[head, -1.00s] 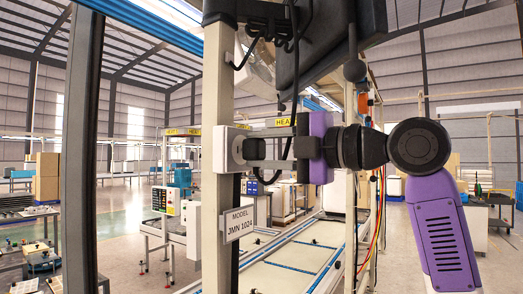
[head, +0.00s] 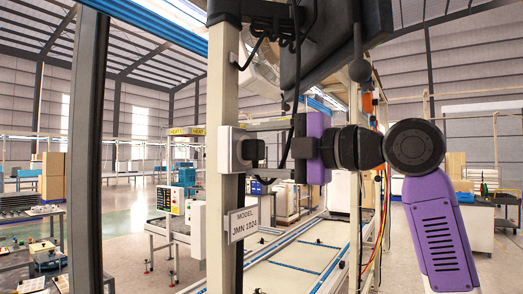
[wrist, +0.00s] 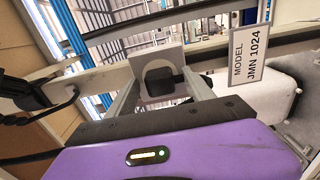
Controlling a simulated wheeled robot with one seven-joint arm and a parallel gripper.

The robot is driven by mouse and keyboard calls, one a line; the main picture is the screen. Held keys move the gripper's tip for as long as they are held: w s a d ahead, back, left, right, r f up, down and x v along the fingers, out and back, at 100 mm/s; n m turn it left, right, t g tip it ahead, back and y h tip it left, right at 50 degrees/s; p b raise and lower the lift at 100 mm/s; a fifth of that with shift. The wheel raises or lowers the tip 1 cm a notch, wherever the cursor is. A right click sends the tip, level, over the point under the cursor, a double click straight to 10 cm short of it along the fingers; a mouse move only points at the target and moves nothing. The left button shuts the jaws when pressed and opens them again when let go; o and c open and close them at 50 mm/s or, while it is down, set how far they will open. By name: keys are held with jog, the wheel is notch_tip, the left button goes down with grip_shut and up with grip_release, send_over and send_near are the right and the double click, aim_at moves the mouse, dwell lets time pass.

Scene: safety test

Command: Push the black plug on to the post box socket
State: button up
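The socket (head: 229,138) is a white box on the pale post. The black plug (head: 250,151) sits at the socket's face, and how deep it goes in cannot be seen. My gripper (head: 262,147) reaches in from the right with its grey fingers spread above and below the plug. In the wrist view the plug (wrist: 165,82) lies between the two fingers of my gripper (wrist: 167,88), in front of the socket's round recess. The white socket plate (wrist: 157,55) shows around it. The fingers look apart, and contact with the plug cannot be told.
A sign reading MODEL JMN 1024 (head: 243,223) hangs on the post (head: 222,85) below the socket. A dark slanted panel (head: 325,45) with hanging cables is above my gripper. A dark upright (head: 86,150) stands at the left.

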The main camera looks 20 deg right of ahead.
jog(key=b+v, duration=0.2)
jog(key=v, duration=0.5)
jog(key=shift+s+d, duration=0.25)
jog(key=shift+s, duration=0.05)
dwell(0.4)
